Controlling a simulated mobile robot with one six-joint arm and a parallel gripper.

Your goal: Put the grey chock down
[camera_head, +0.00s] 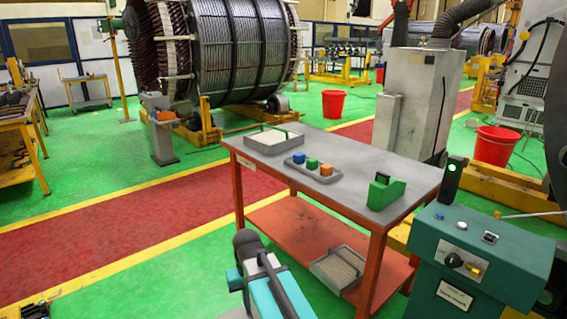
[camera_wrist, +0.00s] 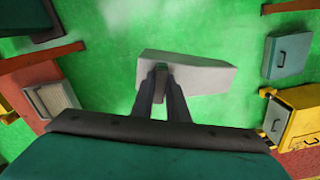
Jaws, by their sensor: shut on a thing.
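The grey chock (camera_wrist: 205,77) is a pale wedge-like block in the wrist view. My gripper (camera_wrist: 161,86) is shut on it near its left part, and the chock's narrower end points right. Green floor (camera_wrist: 110,85) shows around and beyond the chock; how high it is held cannot be told. In the head view, part of my teal arm (camera_head: 268,290) shows at the bottom, left of the table's front; the chock cannot be made out there.
The grey-topped table (camera_head: 330,200) carries a low tray, a small tray of coloured blocks and a green holder (camera_head: 385,193). A teal console (camera_head: 480,250) stands right. Open green floor (camera_head: 180,280) lies left. A yellow cabinet (camera_wrist: 300,97) shows right in the wrist view.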

